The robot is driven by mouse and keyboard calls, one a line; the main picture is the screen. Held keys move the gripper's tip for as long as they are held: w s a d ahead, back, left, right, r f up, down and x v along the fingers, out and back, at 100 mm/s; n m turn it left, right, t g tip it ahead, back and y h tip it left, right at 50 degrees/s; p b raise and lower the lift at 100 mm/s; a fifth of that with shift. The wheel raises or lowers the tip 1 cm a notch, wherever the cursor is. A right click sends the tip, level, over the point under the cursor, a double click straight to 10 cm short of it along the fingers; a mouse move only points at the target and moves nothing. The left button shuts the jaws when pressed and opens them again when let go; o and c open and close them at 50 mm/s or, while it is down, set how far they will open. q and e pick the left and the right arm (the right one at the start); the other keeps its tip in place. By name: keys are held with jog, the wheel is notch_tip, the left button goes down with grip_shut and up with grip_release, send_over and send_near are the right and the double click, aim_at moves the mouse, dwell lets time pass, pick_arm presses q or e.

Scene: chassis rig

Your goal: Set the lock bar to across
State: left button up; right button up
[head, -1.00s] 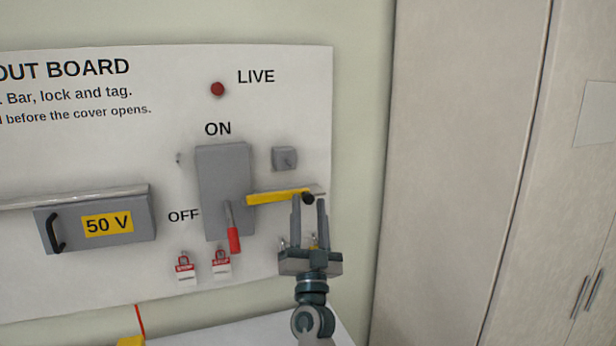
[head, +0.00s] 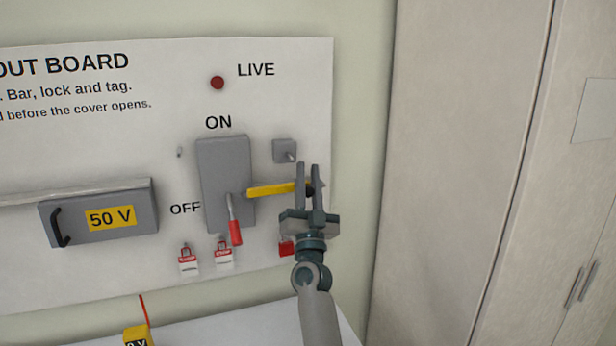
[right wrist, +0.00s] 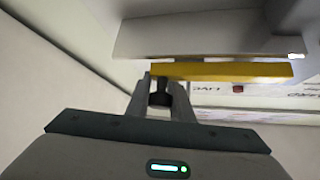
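The yellow lock bar (head: 270,189) lies nearly level on the board, its left end at the grey switch box (head: 213,165). A black knob sits near its right end. My right gripper (head: 308,172) is at that knob, its fingers on either side and closed in on it. In the right wrist view the knob (right wrist: 160,98) shows between the fingers, just below the yellow bar (right wrist: 220,71). The red-handled switch lever (head: 235,231) points down, beside OFF. My left gripper is out of view.
A small grey block (head: 284,151) is above the bar. Red padlocks with tags (head: 188,258) hang below the switch, and another red padlock (head: 286,246) is left of my right wrist. A tall cabinet (head: 450,150) stands at right.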

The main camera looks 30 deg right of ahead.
aim_at(281, 192)
grip_shut()
jog(key=a, duration=0.2)
jog(key=w+a, duration=0.1)
jog(key=a, duration=0.3)
jog(key=shift+w+p, duration=0.25)
jog(key=shift+p, duration=0.1)
jog(key=o, duration=0.9)
grip_release()
jog(key=shift+a, duration=0.15)
jog(key=shift+c, duration=0.2)
jog(key=shift+a, duration=0.15)
